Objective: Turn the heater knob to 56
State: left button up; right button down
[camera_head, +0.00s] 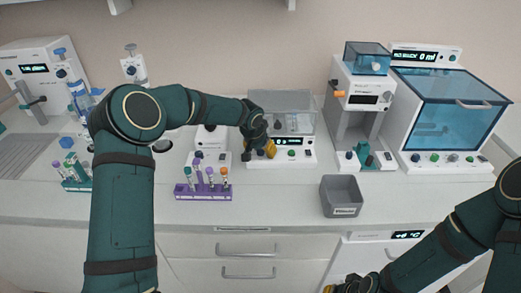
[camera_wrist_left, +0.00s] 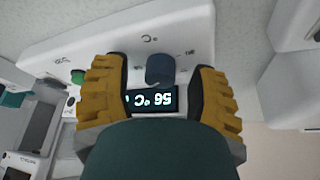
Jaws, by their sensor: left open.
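The heater (camera_head: 311,126) is a white box with a clear lid, at the back middle of the counter in the head view. In the left wrist view, upside down, its front panel has a dark blue round knob (camera_wrist_left: 160,69) and a lit display (camera_wrist_left: 153,100) reading 56 °C. My left gripper (camera_head: 264,150) is at the heater's front in the head view. In the left wrist view my open left gripper (camera_wrist_left: 158,72) has its yellow fingers on either side of the knob, with gaps visible. My right gripper (camera_head: 352,286) is at the bottom edge, partly cut off.
A purple rack with tubes (camera_head: 203,191) stands in front and left of the heater. A grey bin (camera_head: 342,197) stands to the right. Several white devices line the back, including one with a blue window (camera_head: 453,105). The front middle counter is clear.

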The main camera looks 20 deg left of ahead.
pick_arm(q)
grip_shut()
jog(key=shift+r+m+h+p, duration=0.15)
jog(key=shift+m+h+p, duration=0.15)
jog(key=shift+m+p, duration=0.45)
jog(key=shift+m+h+p, duration=0.4)
jog(key=shift+m+p, duration=0.4)
jog(key=shift+m, duration=0.35)
grip_release()
